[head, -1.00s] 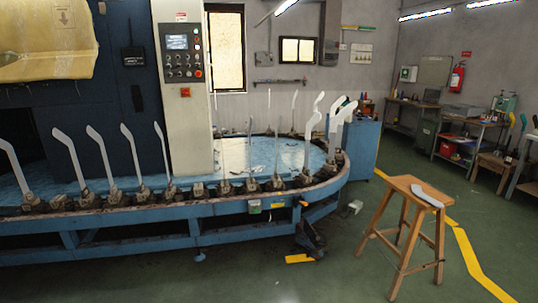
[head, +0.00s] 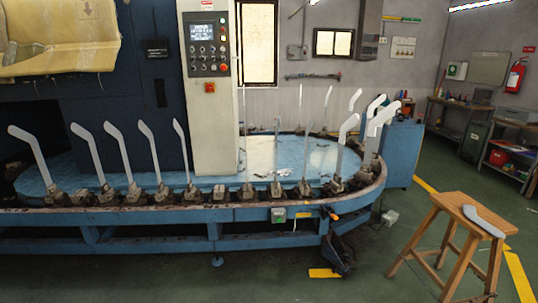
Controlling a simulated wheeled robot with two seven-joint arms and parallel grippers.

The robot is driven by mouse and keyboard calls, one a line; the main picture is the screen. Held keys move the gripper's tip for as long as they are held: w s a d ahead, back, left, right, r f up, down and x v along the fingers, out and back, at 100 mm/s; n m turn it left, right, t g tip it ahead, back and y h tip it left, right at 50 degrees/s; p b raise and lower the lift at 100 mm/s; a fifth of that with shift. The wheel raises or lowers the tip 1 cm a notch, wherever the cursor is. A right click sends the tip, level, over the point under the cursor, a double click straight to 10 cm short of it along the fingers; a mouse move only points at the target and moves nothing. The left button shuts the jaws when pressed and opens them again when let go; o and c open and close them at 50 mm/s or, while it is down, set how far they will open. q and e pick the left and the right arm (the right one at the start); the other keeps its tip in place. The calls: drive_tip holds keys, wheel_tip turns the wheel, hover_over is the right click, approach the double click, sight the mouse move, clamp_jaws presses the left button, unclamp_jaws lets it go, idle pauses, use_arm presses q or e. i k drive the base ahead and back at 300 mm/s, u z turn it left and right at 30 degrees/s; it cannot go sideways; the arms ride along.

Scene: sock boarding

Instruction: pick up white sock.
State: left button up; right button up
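A white sock (head: 484,221) lies flat on the seat of a wooden stool (head: 455,204) at the lower right of the head view. One end of the sock reaches the seat's right edge. Neither of my grippers shows in the head view, so whether they are open or shut is hidden.
A blue machine with an oval rail (head: 250,213) fills the left and middle. Several upright white sock boards (head: 87,150) stand along it. A blue cabinet (head: 403,152) stands at its right end. Workbenches (head: 510,125) line the right wall.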

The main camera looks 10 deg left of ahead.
sight(470, 211)
drive_tip(key=u, duration=0.1)
drive_tip(key=i, duration=0.85)
drive_tip(key=z, duration=1.4)
drive_tip(key=i, duration=0.55)
drive_tip(key=u, duration=0.45)
drive_tip(key=i, duration=1)
drive_tip(key=z, duration=0.5)
drive_tip(key=i, duration=0.75)
drive_tip(key=z, duration=0.45)
